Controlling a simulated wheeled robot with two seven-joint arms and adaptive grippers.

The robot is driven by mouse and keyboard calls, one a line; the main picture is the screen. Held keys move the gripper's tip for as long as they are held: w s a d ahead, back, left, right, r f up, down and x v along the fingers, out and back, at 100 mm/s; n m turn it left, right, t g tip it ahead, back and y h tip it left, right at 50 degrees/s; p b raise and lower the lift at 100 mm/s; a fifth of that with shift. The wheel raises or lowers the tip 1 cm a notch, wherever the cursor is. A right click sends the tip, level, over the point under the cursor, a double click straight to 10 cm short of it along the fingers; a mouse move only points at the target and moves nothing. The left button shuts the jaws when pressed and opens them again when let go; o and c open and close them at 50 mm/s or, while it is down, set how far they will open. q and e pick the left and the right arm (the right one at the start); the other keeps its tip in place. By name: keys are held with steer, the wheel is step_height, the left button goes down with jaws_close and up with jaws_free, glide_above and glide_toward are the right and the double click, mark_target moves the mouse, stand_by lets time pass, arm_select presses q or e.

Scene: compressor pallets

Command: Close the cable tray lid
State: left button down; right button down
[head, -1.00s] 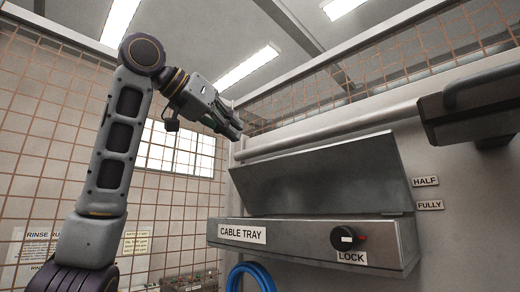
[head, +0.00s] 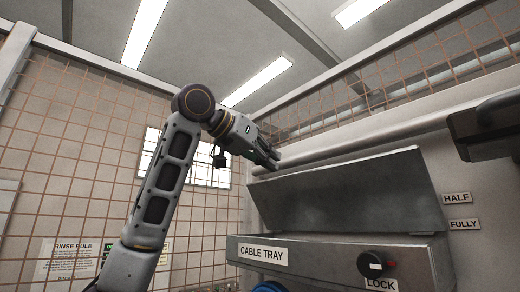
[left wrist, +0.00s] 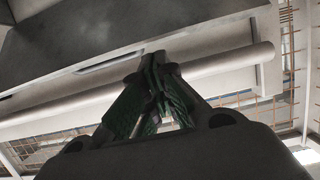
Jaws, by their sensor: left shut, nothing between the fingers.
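The cable tray (head: 325,256) is a grey metal box on the wall, with a "CABLE TRAY" label and a dark lock knob (head: 376,264) on its front. Its lid (head: 350,197) stands raised, tilted back towards the wall. My left gripper (head: 275,160) is shut and empty near the lid's upper left corner, by the pipe. In the left wrist view its fingers (left wrist: 153,75) are together, with the grey lid surface (left wrist: 100,30) beyond them at upper left; I cannot tell whether they touch it. My right gripper is not in view.
A pale horizontal pipe (head: 360,141) runs along the wall above the lid. A dark handled object (head: 490,125) juts in at the right. "HALF" (head: 456,198) and "FULLY" (head: 464,224) labels are right of the lid. Wire mesh (head: 70,170) stands at left.

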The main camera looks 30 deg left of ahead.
arm_select(q)
steer(key=shift+p+x, duration=0.35)
steer(key=shift+x, duration=1.3)
steer(key=shift+s+f+b, duration=0.1)
steer(key=shift+s+b, duration=0.05)
steer(key=shift+b, duration=0.15)
